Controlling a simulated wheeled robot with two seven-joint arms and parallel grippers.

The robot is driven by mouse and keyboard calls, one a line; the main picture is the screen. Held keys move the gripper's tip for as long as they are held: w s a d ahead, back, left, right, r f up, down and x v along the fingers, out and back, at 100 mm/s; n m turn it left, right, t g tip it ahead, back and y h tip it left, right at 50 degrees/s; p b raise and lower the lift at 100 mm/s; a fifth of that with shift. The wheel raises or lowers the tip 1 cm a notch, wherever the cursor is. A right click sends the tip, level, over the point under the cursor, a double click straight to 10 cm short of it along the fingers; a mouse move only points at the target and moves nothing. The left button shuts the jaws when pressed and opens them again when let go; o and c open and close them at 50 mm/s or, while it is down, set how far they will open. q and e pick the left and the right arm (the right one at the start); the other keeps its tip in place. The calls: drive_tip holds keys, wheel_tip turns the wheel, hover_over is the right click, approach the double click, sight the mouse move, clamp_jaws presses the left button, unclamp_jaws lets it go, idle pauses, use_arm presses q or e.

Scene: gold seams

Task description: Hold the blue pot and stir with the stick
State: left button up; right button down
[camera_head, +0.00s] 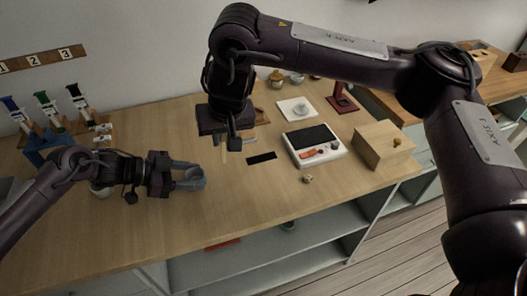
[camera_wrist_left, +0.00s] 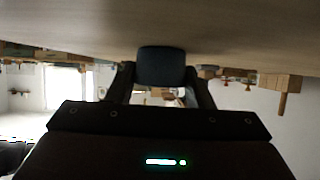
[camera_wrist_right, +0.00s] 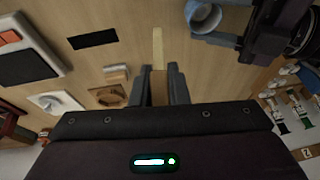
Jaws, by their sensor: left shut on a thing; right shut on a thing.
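The blue pot (camera_head: 193,184) stands on the table near its front edge, at the middle left of the head view. My left gripper (camera_head: 184,174) is shut on it from the left. The pot shows dark between the fingers in the left wrist view (camera_wrist_left: 161,66) and at the top of the right wrist view (camera_wrist_right: 204,16). My right gripper (camera_head: 234,143) is shut on a pale wooden stick (camera_wrist_right: 158,48) that points down. It is up and to the right of the pot, and the stick is apart from the pot.
Right of the pot lie a black strip (camera_head: 262,158), a white device with a dark panel (camera_head: 318,158) and a wooden box (camera_head: 383,148). A white square plate (camera_head: 290,117) lies behind.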

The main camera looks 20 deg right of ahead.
wheel_tip(320, 180, up, 2)
hover_over(196, 173)
drive_tip(key=s+d, duration=0.1)
drive_tip(key=d, duration=0.1)
drive_tip(key=a, duration=0.1)
drive_tip(key=shift+y, duration=0.3)
drive_tip(key=shift+w+d+f, duration=0.15)
drive_tip(key=shift+f, duration=0.95)
drive_tip(key=shift+w+d+f, duration=0.1)
drive_tip(key=shift+f, duration=1)
drive_tip(key=shift+s+a+f, duration=0.1)
drive_tip(key=shift+a+f, duration=0.05)
drive_tip(key=shift+f, duration=0.75)
drive_tip(key=shift+s+a+f, duration=0.1)
drive_tip(key=shift+a+f, duration=0.05)
drive_tip(key=shift+f, duration=0.7)
drive_tip(key=shift+w, duration=0.15)
